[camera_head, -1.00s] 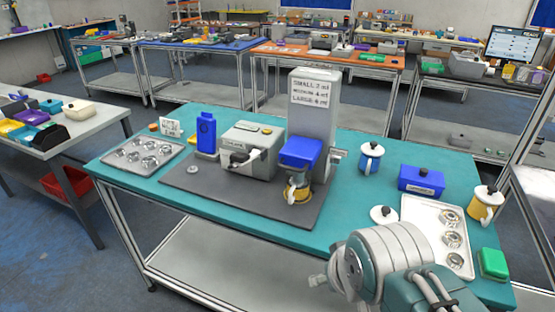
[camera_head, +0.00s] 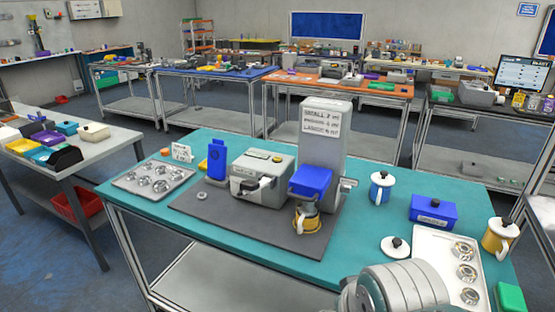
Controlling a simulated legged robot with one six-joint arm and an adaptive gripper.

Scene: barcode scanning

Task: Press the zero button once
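A grey box-shaped machine (camera_head: 260,182) stands on a dark mat on the teal table, with a small yellow button-like patch (camera_head: 258,155) and a darker one on top. Any lettering for a zero button is too small to read. To its right is a tall grey dispenser (camera_head: 327,135) with a size label and a blue head. A yellow-and-silver cup (camera_head: 306,217) stands under that head. Only a grey, ribbed part of my arm shows at the bottom right, in front of the table's near edge. My gripper's fingers are not in view.
A white-and-blue mug (camera_head: 380,188), blue box (camera_head: 433,211), white lid (camera_head: 395,247), white tray (camera_head: 425,240), yellow mug (camera_head: 499,236) and green block (camera_head: 509,298) stand right.

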